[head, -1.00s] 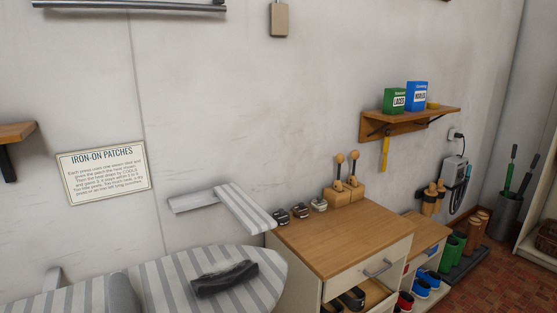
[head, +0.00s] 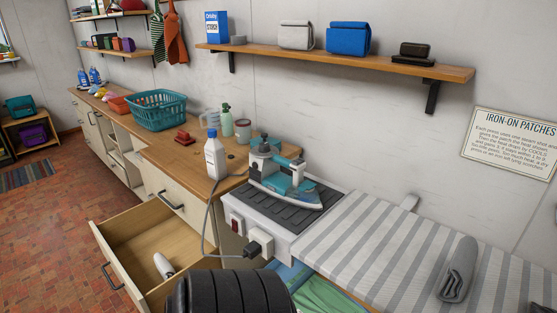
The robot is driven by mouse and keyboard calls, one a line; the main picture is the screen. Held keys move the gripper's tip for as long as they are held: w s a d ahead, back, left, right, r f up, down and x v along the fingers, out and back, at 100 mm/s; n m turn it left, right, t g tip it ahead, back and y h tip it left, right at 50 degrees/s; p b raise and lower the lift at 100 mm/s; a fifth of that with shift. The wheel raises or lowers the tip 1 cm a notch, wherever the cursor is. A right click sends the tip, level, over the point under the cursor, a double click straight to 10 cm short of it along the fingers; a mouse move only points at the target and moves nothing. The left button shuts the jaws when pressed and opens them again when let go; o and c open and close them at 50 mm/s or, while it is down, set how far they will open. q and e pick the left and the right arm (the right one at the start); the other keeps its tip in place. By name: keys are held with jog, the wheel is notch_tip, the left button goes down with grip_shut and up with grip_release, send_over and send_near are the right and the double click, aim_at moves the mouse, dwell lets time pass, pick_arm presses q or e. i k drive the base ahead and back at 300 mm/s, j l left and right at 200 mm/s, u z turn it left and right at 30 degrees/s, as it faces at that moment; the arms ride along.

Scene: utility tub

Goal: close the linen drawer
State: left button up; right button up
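An open drawer (head: 150,235) with pale wood inside and a dark bar handle (head: 112,276) on its front juts out below the counter at lower left in the head view. A small white and dark object (head: 163,265) lies in it. Blue and green folded cloth (head: 322,296) shows below the ironing surface, beside a wooden edge; I cannot tell whether it lies in a drawer or on a shelf. No label shows which drawer is the linen one. Neither gripper is in view. A black ribbed part at the bottom hides what is behind it.
A closed drawer front (head: 170,197) is in the counter (head: 185,160). A teal iron (head: 285,182) stands on its rest, its cord hanging near the open drawer. A white bottle (head: 215,155) and teal basket (head: 160,110) stand on the counter. Brick floor (head: 50,235) at left is clear.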

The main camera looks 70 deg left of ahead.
aim_at(129, 241)
jog(key=k+u, duration=0.15)
jog(key=u, duration=0.3)
jog(key=k+j+u, duration=0.15)
jog(key=u, duration=2.6)
